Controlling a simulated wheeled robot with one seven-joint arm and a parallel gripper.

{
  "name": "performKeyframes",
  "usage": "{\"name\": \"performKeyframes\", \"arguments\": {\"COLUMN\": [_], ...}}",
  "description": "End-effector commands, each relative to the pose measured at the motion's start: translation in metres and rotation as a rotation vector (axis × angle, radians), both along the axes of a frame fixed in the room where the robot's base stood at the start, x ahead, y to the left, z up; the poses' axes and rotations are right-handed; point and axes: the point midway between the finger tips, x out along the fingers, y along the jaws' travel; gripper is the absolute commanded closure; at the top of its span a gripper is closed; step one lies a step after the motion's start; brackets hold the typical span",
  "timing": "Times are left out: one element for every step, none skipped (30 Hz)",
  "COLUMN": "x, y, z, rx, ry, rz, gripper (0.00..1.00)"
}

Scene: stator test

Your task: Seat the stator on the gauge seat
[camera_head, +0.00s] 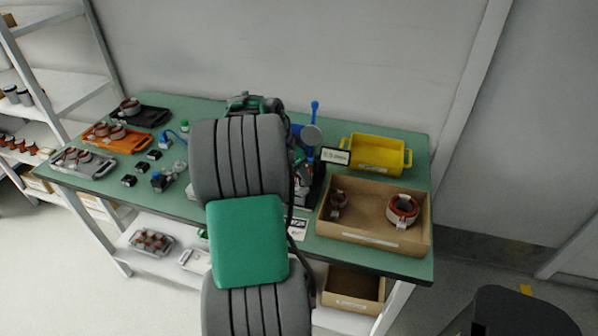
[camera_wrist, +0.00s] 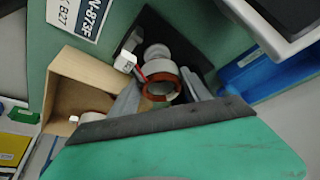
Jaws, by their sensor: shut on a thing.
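In the wrist view my gripper (camera_wrist: 161,88) is shut on a stator (camera_wrist: 160,76), a pale ring with a red-brown inside, held between two grey fingers. Just beyond it is a black-based fixture (camera_wrist: 127,47) with a rounded grey part (camera_wrist: 157,52), which looks like the gauge seat. The stator overlaps this part in the picture, so I cannot tell whether they touch. In the head view my arm hides the gripper and the held stator.
A cardboard box (camera_head: 372,240) holding stators (camera_head: 403,211) and a yellow bin (camera_head: 377,153) stand at the right. At the left are a black tray (camera_head: 152,116), an orange tray (camera_head: 127,144) and a grey tray (camera_head: 91,170) with stators. Small dark parts (camera_head: 160,181) lie near the arm.

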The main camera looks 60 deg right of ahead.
Motion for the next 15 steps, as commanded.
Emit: {"name": "performKeyframes", "arguments": {"x": [0.0, 0.0, 0.0, 0.0, 0.0, 0.0, 0.0, 0.0, 0.0, 0.0, 0.0, 0.0, 0.0, 0.0, 0.0], "y": [0.0, 0.0, 0.0, 0.0, 0.0, 0.0, 0.0, 0.0, 0.0, 0.0, 0.0, 0.0, 0.0, 0.0, 0.0], "z": [-0.002, -0.003, -0.004, -0.005, -0.006, -0.007, -0.008, -0.009, -0.01, -0.011, -0.012, -0.013, -0.014, -0.015, -0.016], "rx": [-0.002, -0.002, -0.002, -0.002, -0.002, -0.002, -0.002, -0.002, -0.002, -0.002, -0.002, -0.002, -0.002, -0.002, -0.002], "ry": [-0.001, -0.001, -0.001, -0.001, -0.001, -0.001, -0.001, -0.001, -0.001, -0.001, -0.001, -0.001, -0.001, -0.001, -0.001], "rz": [-0.001, -0.001, -0.001, -0.001, -0.001, -0.001, -0.001, -0.001, -0.001, -0.001, -0.001, -0.001, -0.001, -0.001, -0.001], "gripper": [1.0, 1.0, 1.0, 1.0, 1.0, 1.0, 1.0, 1.0, 1.0, 1.0, 1.0, 1.0, 1.0, 1.0, 1.0]}}
